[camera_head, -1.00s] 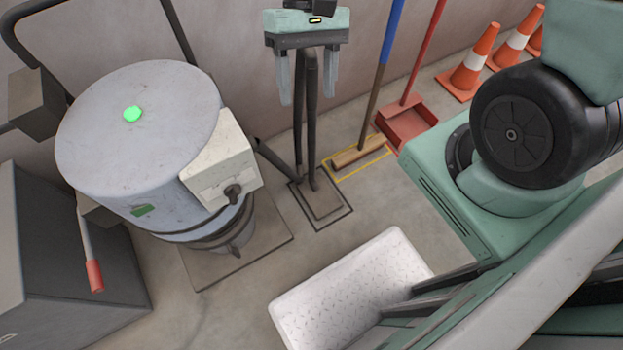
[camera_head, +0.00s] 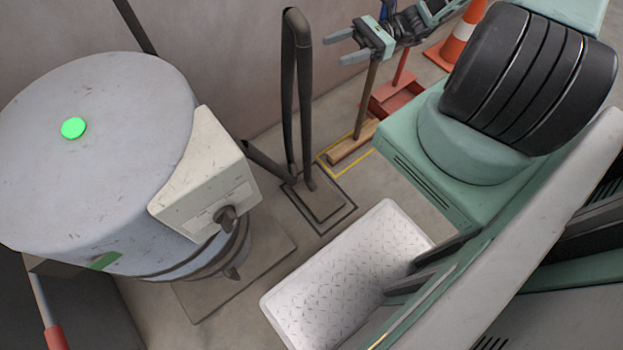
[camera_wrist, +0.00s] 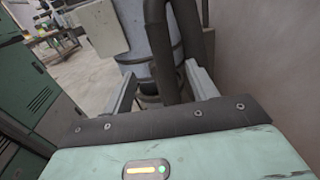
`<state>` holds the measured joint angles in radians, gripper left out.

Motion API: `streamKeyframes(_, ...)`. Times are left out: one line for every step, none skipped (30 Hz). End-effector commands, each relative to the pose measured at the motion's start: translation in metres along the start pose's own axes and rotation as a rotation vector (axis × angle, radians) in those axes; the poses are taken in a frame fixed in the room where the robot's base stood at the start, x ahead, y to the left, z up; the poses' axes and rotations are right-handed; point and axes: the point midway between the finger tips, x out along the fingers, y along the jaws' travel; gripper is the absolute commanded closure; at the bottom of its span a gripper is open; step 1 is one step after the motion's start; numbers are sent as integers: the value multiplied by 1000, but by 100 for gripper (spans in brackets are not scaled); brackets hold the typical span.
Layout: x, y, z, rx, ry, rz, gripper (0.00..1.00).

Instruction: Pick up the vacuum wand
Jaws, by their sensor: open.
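The vacuum wand appears to be the dark tube (camera_head: 288,90) standing upright near the wall, with a bend at its top and its foot on a small floor plate. My gripper (camera_head: 335,47) is open and empty, to the right of the tube's upper part, fingers pointing left toward it; a gap shows between them in the head view. In the wrist view, my gripper's two fingers (camera_wrist: 158,72) are spread, and dark tube lengths (camera_wrist: 160,45) show ahead between and above them. I cannot tell how far away the tube is in depth.
A grey drum (camera_head: 90,170) with a pale box (camera_head: 205,180) stands left of the tube. A wall (camera_head: 220,60) is close behind. A broom (camera_head: 350,143), red dustpan (camera_head: 395,95) and traffic cone (camera_head: 462,40) are to the right.

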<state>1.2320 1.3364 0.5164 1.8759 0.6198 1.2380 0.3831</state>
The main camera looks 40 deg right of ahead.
Motion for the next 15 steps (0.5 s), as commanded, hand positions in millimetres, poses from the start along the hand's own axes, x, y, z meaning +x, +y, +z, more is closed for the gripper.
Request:
streamKeyframes(9,1,1,0,-4,4,42)
streamKeyframes(15,1,1,0,-3,5,42)
streamKeyframes(23,1,1,0,-3,6,42)
streamKeyframes(28,1,1,0,-3,5,42)
streamKeyframes(33,1,1,0,-3,5,42)
streamKeyframes(40,1,1,0,-3,6,42)
streamKeyframes(44,1,1,-1,-2,6,42)
streamKeyframes(47,0,0,-1,-1,5,42)
streamKeyframes(51,0,0,-1,0,5,42)
streamKeyframes(54,0,0,-1,0,5,42)
streamKeyframes(56,0,0,-1,1,4,42)
streamKeyframes(57,0,0,-1,1,4,42)
streamKeyframes(59,0,0,-1,1,4,42)
streamKeyframes(61,0,0,-1,0,5,42)
streamKeyframes(65,-1,0,-1,0,5,42)
